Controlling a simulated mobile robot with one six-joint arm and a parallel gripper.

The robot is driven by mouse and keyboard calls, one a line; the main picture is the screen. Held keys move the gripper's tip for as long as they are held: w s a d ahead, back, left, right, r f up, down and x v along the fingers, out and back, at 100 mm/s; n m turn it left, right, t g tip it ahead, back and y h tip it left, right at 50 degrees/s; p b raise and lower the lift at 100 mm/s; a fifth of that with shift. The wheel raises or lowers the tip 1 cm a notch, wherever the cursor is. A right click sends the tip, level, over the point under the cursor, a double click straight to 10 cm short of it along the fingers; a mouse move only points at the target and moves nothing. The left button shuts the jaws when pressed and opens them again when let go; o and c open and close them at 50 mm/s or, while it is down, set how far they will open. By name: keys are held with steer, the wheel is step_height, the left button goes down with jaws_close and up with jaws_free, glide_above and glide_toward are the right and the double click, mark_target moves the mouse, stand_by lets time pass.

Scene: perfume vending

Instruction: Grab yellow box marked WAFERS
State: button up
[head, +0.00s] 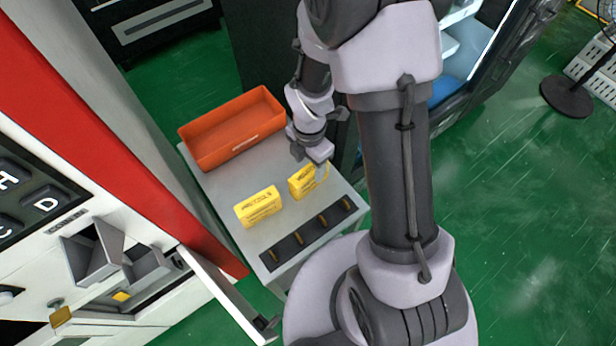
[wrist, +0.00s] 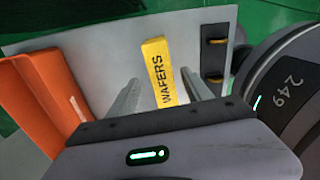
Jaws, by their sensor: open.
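The yellow box marked WAFERS (wrist: 160,72) stands between the two open fingers of my gripper (wrist: 160,76) in the wrist view, its label facing the camera. In the head view a yellow box (head: 302,182) sits on the grey table right under my gripper (head: 311,167), and it appears to be the same box. The gripper is open, with a gap visible between the fingers and the box. A second yellow box (head: 258,207) stands to its left; its lettering is too small to read.
An orange bin (head: 232,132) stands at the table's back left and also shows in the wrist view (wrist: 45,95). A black strip with several small yellow pieces (head: 308,236) lies along the table's front edge. A red and white machine with an open flap (head: 228,295) is at left.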

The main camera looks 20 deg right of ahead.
steer(key=f+b, duration=0.1)
steer(key=f, duration=0.3)
steer(key=f+b, duration=0.1)
steer(key=f, duration=0.1)
steer(key=shift+s+a+b, duration=0.15)
steer(key=shift+s+b, duration=0.1)
steer(key=shift+b, duration=0.1)
steer(key=shift+r, duration=0.1)
jaws_close()
